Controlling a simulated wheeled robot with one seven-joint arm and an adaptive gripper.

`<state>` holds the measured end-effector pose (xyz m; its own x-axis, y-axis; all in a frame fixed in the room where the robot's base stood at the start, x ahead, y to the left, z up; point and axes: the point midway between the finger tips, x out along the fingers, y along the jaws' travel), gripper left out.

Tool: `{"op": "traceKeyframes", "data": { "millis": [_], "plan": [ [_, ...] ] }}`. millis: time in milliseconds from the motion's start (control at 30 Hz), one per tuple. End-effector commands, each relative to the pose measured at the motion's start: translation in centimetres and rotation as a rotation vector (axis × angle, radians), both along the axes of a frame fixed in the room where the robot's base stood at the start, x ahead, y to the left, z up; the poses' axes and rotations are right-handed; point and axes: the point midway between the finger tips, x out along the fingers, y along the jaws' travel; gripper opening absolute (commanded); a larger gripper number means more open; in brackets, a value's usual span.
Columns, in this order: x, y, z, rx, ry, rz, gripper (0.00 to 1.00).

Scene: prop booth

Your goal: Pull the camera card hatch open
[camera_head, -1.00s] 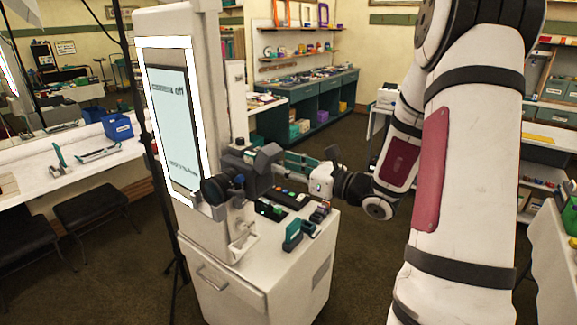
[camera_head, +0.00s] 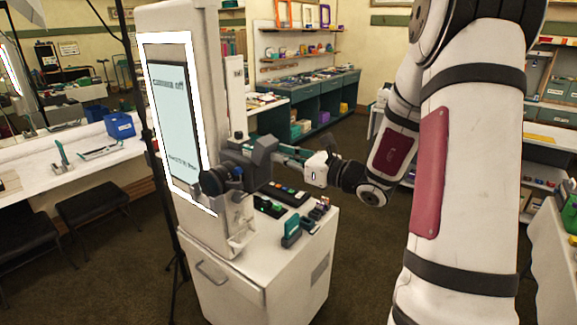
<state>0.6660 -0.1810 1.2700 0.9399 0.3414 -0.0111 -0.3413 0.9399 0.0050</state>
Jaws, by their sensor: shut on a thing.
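The dark grey camera (camera_head: 262,152) is mounted at the front of a white booth column, with its round black lens (camera_head: 210,182) to the left. My gripper (camera_head: 284,153) reaches in from the right, and its teal fingers meet the camera's right side. The fingers are shut on a small part there, which fits the card hatch. The hatch is too small and too covered by the fingers to make out, and I cannot tell how far it stands open.
A lit screen (camera_head: 178,115) reading "camera off" faces left on the column. Below the gripper, a button panel (camera_head: 285,193) and small teal items (camera_head: 292,232) stand on the white cabinet (camera_head: 240,278). A counter with stools is at left, shelves behind.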

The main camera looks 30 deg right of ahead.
Motion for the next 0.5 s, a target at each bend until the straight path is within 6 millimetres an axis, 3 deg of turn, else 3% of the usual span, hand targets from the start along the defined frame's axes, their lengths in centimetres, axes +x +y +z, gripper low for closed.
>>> {"op": "traceKeyframes", "data": {
  "millis": [33,133,433,467,500],
  "plan": [
    [0.9,0.0,0.9,-0.004,-0.022,0.001,0.0],
    [1.1,0.1,1.8,-0.002,-0.023,0.001,0.0],
    [1.1,0.0,2.0,-0.002,-0.024,-0.001,0.0],
    [1.0,0.0,2.0,-0.002,-0.024,-0.001,0.2],
    [1.0,0.0,2.0,-0.002,-0.023,-0.001,0.29]
  ]
}}
